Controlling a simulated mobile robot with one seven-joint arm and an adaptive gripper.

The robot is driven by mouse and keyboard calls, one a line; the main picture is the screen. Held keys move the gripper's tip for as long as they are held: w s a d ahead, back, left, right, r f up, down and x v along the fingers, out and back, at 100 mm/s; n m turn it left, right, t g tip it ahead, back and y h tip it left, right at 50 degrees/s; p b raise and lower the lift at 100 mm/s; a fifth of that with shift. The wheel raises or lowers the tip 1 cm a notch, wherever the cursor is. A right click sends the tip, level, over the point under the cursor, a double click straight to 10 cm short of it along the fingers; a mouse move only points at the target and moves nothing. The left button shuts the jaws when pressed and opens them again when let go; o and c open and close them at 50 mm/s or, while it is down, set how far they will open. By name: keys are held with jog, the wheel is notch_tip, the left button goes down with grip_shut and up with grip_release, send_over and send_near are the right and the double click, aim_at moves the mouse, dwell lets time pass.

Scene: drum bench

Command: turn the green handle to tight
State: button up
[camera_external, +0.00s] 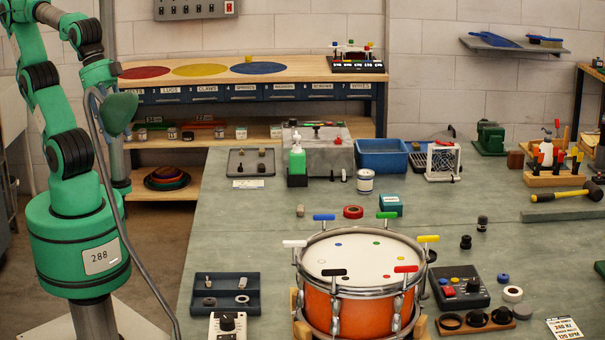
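The green handle (387,215) is a small T-shaped bar at the back right rim of an orange drum (361,313) with a white head. It stands upright on its rod, between the blue handle (323,217) at the back left and the yellow handle (428,238) at the right. How tight it is cannot be told. My green arm (72,150) is at the far left, well away from the drum. I cannot make out any gripper fingers at its end.
Red (405,269), black (333,272) and white (294,243) handles ring the drum's front and left. A dark parts tray (254,307) lies left of it, a control box (459,290) right. A teal box (390,204) and red ring (353,212) lie behind.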

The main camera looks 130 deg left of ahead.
jog(key=shift+r, duration=0.1)
jog(key=w+a+r+n+y+p, duration=0.1)
jog(key=w+a+r+n+p, duration=0.2)
jog(key=w, duration=0.8)
jog(key=w+a+r+g+p, duration=0.1)
jog(key=w+a+r+p, duration=0.3)
jog(key=w, duration=0.6)
jog(key=w+a+r+n+y+p, duration=0.1)
jog(key=w+a+r+n+p, duration=0.3)
jog(key=w, duration=0.7)
jog(key=n+g+y+p, duration=0.1)
jog(key=n+p, duration=0.1)
jog(key=p, duration=0.5)
send_over(387, 214)
jog(key=s+d, duration=0.4)
notch_tip(387, 214, down, 12)
jog(key=shift+s+r, duration=0.1)
jog(key=x, duration=1.3)
jog(key=shift+s+a+f, duration=0.15)
jog(key=shift+a+f, duration=0.05)
jog(key=shift+f, duration=0.25)
